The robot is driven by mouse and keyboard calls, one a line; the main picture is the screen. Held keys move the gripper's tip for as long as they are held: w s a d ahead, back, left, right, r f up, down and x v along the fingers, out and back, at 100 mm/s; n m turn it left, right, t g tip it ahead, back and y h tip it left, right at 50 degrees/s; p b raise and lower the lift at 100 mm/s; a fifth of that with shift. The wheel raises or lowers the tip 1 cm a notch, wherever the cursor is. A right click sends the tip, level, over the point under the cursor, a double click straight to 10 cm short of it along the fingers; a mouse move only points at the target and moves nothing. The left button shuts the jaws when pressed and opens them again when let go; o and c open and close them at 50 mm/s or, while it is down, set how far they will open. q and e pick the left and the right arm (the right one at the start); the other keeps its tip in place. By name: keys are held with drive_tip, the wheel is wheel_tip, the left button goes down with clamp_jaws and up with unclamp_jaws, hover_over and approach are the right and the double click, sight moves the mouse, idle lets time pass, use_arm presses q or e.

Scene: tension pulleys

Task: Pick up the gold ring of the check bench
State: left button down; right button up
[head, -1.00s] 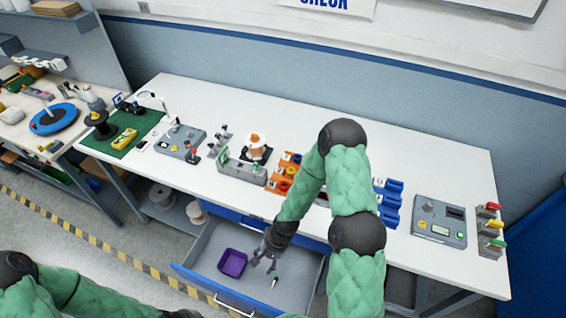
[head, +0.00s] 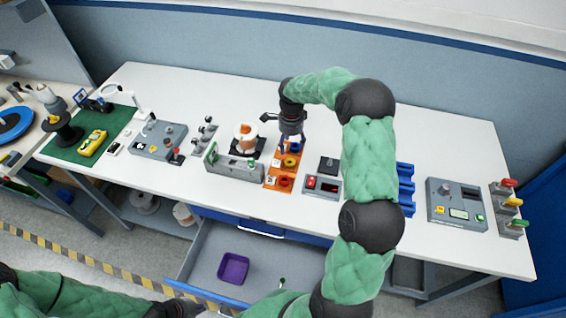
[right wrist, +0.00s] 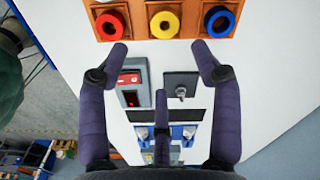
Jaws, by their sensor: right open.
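The gold ring (head: 290,161) sits in the middle place of an orange holder (head: 271,180) on the white bench. It shows as a yellow ring (right wrist: 164,25) in the right wrist view, between a red ring (right wrist: 109,25) and a blue ring (right wrist: 220,21). My right gripper (head: 291,138) hangs above the holder's far end, near the blue ring. In the right wrist view my right gripper (right wrist: 158,48) is open and empty, with the gold ring beyond its fingertips. My left gripper (head: 178,309) is at the bottom edge, mostly cut off.
A grey box (head: 234,169) and a spool (head: 246,137) stand left of the holder. A small device with a red button (head: 322,187) stands to its right, with blue blocks (head: 405,190) further right. Below is an open drawer (head: 207,250) with a purple tray (head: 233,268).

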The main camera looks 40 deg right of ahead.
hover_over(289, 161)
drive_tip(key=s, duration=0.1)
drive_tip(key=f, duration=0.5)
drive_tip(key=shift+a+f, duration=0.15)
drive_tip(key=shift+a, duration=0.1)
drive_tip(key=shift+w+f, duration=0.15)
drive_tip(key=shift+f, duration=1.3)
drive_tip(key=shift+w+f, duration=0.1)
drive_tip(key=shift+f, duration=1.3)
drive_tip(key=c, duration=1.3)
